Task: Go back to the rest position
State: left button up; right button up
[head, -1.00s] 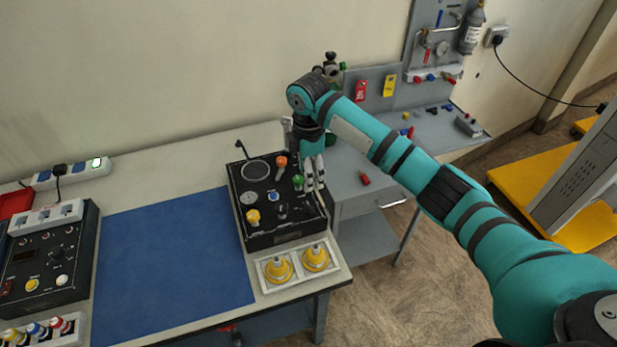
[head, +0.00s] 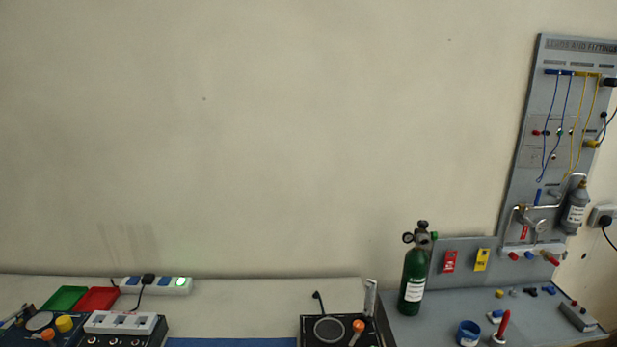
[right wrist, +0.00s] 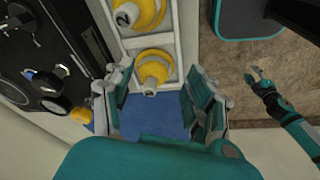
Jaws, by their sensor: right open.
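Neither of my arms shows in the head view. In the right wrist view my right gripper (right wrist: 160,92) is open, its two fingers apart with nothing between them. Beyond the fingers are the white tray (right wrist: 177,45) with two yellow round pieces (right wrist: 153,70) and part of the blue mat (right wrist: 160,112). A teal arm, which looks like my left one, shows at the right edge over the floor, its small gripper (right wrist: 264,88) too small to read.
The black panel box (right wrist: 60,50) with knobs lies left of my right gripper; its top also shows in the head view (head: 310,333). A green cylinder (head: 413,277) stands at the right by a grey pegboard (head: 535,130). Bare floor (right wrist: 225,60) lies right of the tray.

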jog(key=s+d+r+m+t+h, duration=0.1)
jog(key=s+d+m, duration=0.45)
jog(key=s, duration=0.35)
jog(key=s+d+r+m+t+h, duration=0.1)
jog(key=s+d+m, duration=0.45)
jog(key=s, duration=0.35)
notch_tip(320, 180, down, 32)
jog(key=s+f+g+b, duration=0.1)
jog(key=s+b, duration=0.1)
jog(key=b, duration=0.3)
jog(key=s+d+f+b, duration=0.1)
jog(key=s+f+b, duration=0.1)
jog(key=s+f, duration=0.6)
jog(key=s+d+f+g+b, duration=0.1)
jog(key=s+f+b, duration=0.1)
jog(key=s+f, duration=0.6)
notch_tip(320, 180, down, 3)
jog(key=shift+d, duration=0.3)
